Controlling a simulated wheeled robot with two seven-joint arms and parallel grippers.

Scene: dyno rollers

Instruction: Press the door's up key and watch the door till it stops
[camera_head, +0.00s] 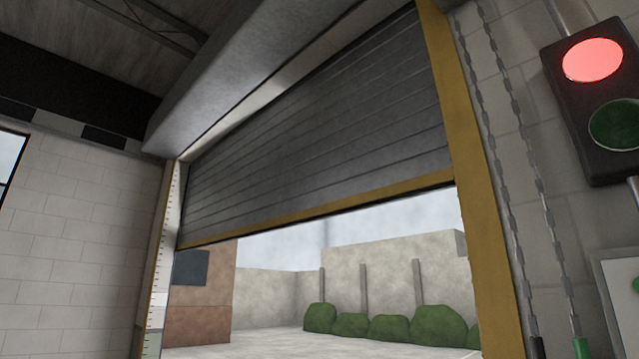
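The grey slatted roller door (320,125) hangs partly raised in its opening, with a yellow bottom edge (330,209) about halfway up the visible frame. Open space shows below it. A control panel (622,295) is cut off at the right edge of the view; a green round key (636,286) shows in part on it. I cannot read any marking on this key. Neither of my grippers is in view.
A signal box (570,110) on the right wall has its red lamp (592,60) lit and its green lamp (615,124) dark. Chains (520,160) hang beside the yellow right post (470,180). A marked scale (160,262) runs along the left post. Bushes (370,326) and walls stand outside.

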